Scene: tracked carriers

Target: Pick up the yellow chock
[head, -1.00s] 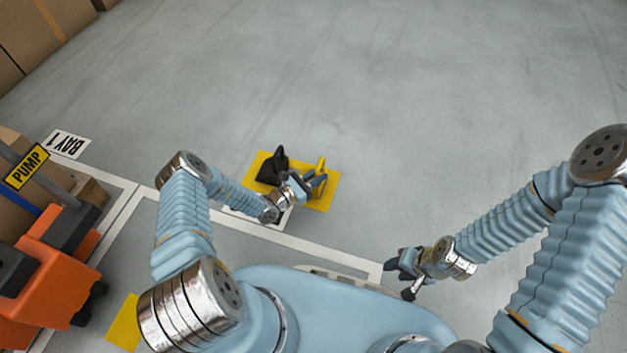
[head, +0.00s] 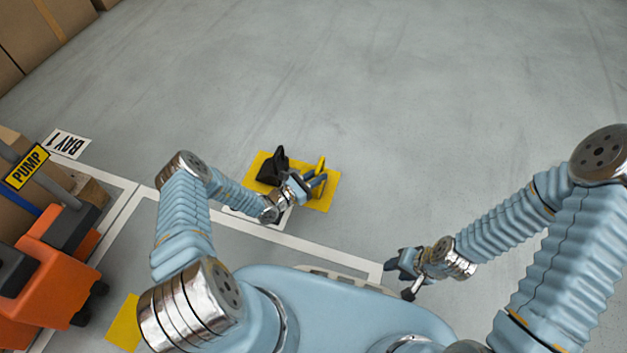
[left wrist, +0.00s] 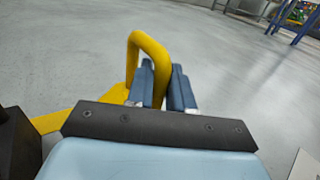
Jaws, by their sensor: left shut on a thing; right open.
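The yellow chock (head: 320,165) stands on a yellow floor patch (head: 329,201), beside a black chock (head: 272,166). My left gripper (head: 314,182) is shut on the yellow chock. In the left wrist view the chock's yellow loop handle (left wrist: 148,45) passes between the two blue fingers of my left gripper (left wrist: 163,88). The lower part of the yellow chock is hidden by the gripper. I cannot tell whether it touches the floor. My right gripper (head: 398,264) is open and empty, low at the right of my base.
An orange pump cart (head: 50,270) with a PUMP sign (head: 26,167) stands at the left. A BAY 1 floor label (head: 66,144) and white floor lines lie nearby. Cardboard boxes (head: 40,35) are at the far left. The grey floor beyond the patch is clear.

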